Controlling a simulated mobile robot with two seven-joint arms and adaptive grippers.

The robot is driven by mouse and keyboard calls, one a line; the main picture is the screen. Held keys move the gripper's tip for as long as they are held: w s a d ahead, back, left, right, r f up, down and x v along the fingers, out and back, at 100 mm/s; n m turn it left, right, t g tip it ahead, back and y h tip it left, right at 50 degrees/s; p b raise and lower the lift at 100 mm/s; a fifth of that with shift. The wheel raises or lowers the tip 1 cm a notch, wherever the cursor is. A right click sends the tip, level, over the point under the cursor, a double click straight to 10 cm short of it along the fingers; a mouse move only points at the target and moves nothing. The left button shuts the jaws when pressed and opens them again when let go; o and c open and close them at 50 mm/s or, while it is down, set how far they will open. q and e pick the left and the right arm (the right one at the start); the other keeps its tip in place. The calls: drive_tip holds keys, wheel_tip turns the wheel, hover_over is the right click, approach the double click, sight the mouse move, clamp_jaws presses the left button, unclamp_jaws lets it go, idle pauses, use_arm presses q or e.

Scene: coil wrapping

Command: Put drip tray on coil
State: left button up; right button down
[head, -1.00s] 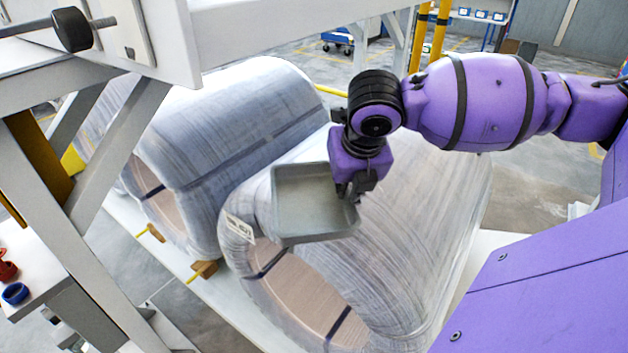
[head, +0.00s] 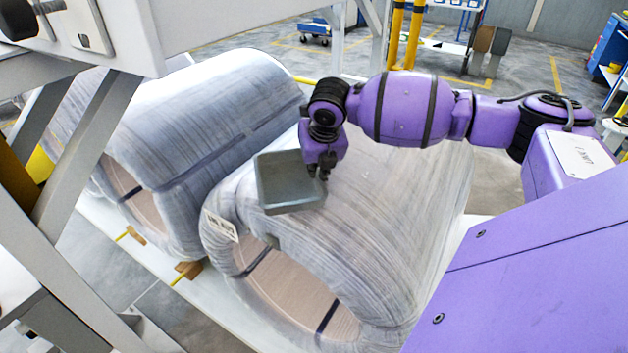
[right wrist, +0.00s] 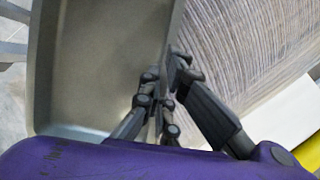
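The drip tray (head: 289,181) is a shallow grey rectangular pan, and it also fills the left of the right wrist view (right wrist: 105,60). My right gripper (head: 322,172) is shut on the tray's right edge; its dark fingers (right wrist: 168,85) pinch the rim in the wrist view. The tray is over the top of the nearer wrapped coil (head: 390,220), close to its front end. I cannot tell whether the tray touches the coil. My left gripper is not in view.
A second wrapped coil (head: 205,135) lies to the left. A grey steel frame (head: 75,190) stands at the left, with a beam across the top. Yellow posts (head: 407,35) stand behind. Both coils rest on a white base (head: 150,278).

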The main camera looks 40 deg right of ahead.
sight(315, 179)
drive_tip(key=shift+w+d+f, duration=0.15)
drive_tip(key=shift+w+f, duration=0.2)
drive_tip(key=shift+f, duration=0.05)
drive_tip(key=shift+w+f, duration=0.15)
drive_tip(key=shift+f, duration=1.45)
drive_tip(key=shift+f, duration=0.15)
drive_tip(key=c, duration=2)
unclamp_jaws()
drive_tip(key=shift+r, duration=0.35)
drive_tip(key=v, duration=1.1)
drive_tip(key=shift+s+r+p, duration=0.2)
drive_tip(key=shift+s+p, duration=0.1)
drive_tip(key=shift+p, duration=0.1)
